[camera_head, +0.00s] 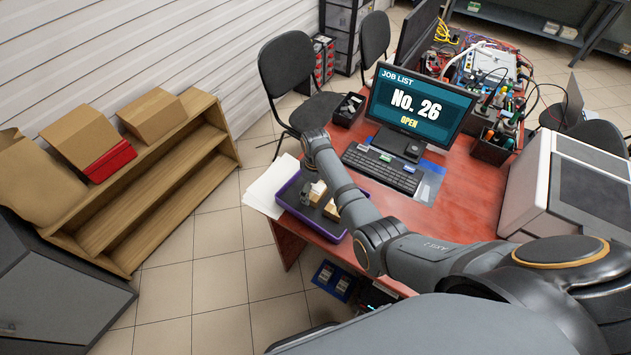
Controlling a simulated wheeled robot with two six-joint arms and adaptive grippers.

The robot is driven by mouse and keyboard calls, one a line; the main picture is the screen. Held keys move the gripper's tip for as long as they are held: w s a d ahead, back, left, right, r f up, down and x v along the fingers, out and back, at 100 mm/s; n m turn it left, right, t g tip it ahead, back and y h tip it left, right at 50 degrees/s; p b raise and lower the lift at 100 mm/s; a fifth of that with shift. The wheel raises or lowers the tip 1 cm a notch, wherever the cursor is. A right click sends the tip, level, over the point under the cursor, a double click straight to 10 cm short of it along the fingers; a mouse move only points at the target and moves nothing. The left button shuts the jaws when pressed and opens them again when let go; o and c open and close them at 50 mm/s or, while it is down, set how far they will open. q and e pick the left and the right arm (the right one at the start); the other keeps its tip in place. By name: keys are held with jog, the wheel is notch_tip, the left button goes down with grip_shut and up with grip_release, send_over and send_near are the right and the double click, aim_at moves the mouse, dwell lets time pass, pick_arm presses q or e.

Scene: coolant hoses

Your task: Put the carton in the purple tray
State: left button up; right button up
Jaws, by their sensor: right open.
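The purple tray (284,196) sits at the near left corner of the red desk, partly covered by my right arm. A small cream-coloured block (318,189) and a tan block (332,210) show in or just above it; I cannot tell which is the carton. My right arm reaches in from the right, and its wrist bends down over the tray. My right gripper (310,188) is open, small and dark there, close to the cream block; whether it touches it is unclear. My left gripper is not in view.
A monitor (418,103) and keyboard (383,169) stand behind the tray. White papers (269,187) lie at its left. A wooden shelf (150,190) with brown boxes stands at left. Black chairs (289,75) are behind. A large grey machine (575,190) fills the desk's right side.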

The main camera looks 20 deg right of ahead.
aim_at(316, 189)
notch_tip(316, 189, up, 12)
jog(key=shift+f, duration=0.2)
dwell(0.4)
